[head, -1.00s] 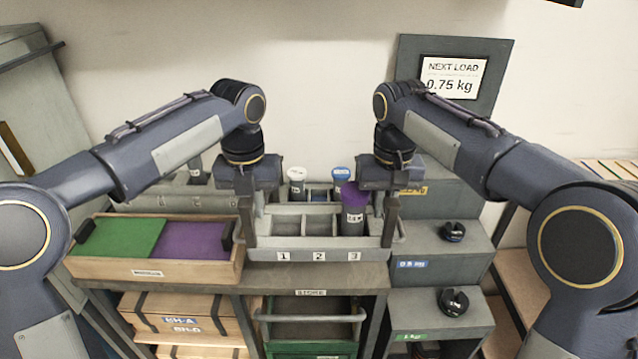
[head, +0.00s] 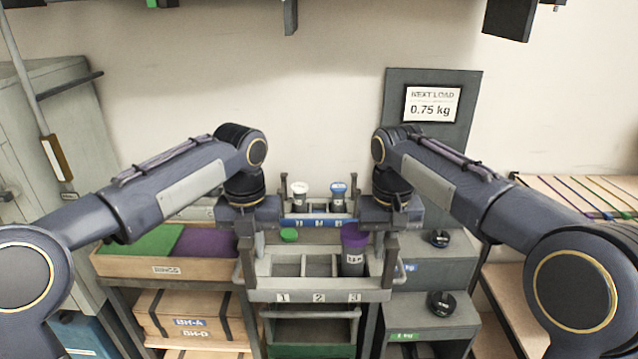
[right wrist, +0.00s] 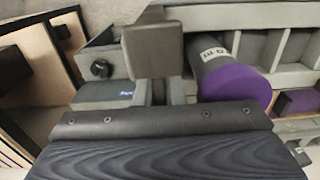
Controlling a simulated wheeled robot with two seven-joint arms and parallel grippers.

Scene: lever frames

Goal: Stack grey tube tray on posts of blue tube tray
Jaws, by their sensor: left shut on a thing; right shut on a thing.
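The grey tube tray (head: 319,296) is held level between my two grippers. It has compartments marked 1, 2 and 3. A purple-capped tube (head: 354,250) stands in compartment 3; the cap also shows in the right wrist view (right wrist: 236,88). My left gripper (head: 247,250) is shut on the tray's left end, my right gripper (head: 389,250) on its right end. The blue tube tray (head: 306,222), with blue label strip and upright end posts, stands behind, apart from the grey tray in the picture. It holds a white-capped tube (head: 299,195) and a blue-capped tube (head: 338,195).
A wooden box (head: 165,268) with green and purple panels is at left. Grey steps with black weights (head: 440,303) are at right. A sign (head: 432,104) reads 0.75 kg.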

